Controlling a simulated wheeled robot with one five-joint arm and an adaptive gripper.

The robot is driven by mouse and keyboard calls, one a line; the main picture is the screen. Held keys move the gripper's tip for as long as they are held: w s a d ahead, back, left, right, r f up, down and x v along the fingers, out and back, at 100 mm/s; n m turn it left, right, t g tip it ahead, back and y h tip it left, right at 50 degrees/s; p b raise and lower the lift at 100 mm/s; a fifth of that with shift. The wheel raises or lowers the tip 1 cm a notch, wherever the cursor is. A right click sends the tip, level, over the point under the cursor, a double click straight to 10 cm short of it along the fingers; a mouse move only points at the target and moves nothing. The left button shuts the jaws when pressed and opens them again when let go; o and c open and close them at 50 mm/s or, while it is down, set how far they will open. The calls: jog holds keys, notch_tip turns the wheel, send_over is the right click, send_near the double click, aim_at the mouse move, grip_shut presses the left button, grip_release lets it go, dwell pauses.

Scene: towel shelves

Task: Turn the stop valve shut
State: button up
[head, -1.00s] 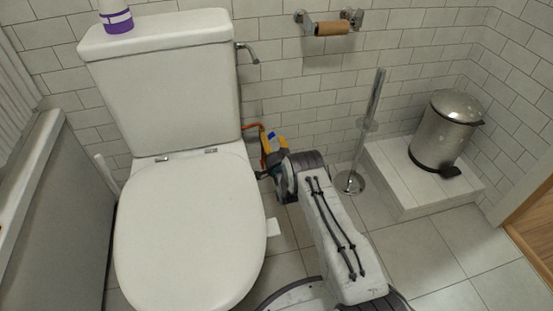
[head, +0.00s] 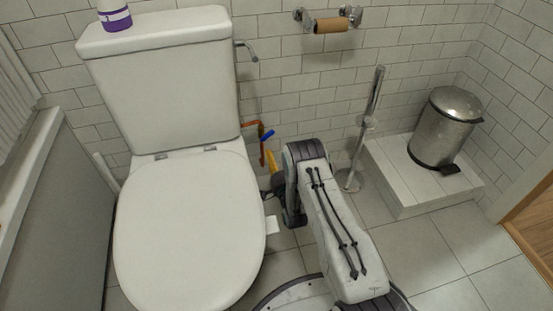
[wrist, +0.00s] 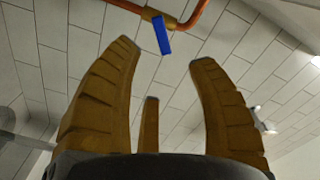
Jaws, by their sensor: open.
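The stop valve's blue lever (head: 267,136) shows low on the wall right of the toilet, on an orange-copper pipe (head: 250,124). In the wrist view the blue lever (wrist: 162,36) stands roughly across the pipe (wrist: 190,20). My gripper (wrist: 162,55) is open and empty, with its yellow-brown fingers spread. The lever lies beyond the fingertips, seen in the gap between them; whether anything touches is unclear. In the head view my gripper (head: 271,160) is just below the lever, partly hidden by my arm.
The toilet (head: 190,230) stands close on the left. A chrome brush stand (head: 368,115) is to the right, beside a tiled step (head: 410,195) bearing a steel bin (head: 444,130). An empty paper roll (head: 331,25) hangs above. Floor at front right is clear.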

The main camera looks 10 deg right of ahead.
aim_at(269, 136)
dwell(0.3)
jog(key=shift+w+d, duration=0.2)
jog(key=shift+w, duration=5.7)
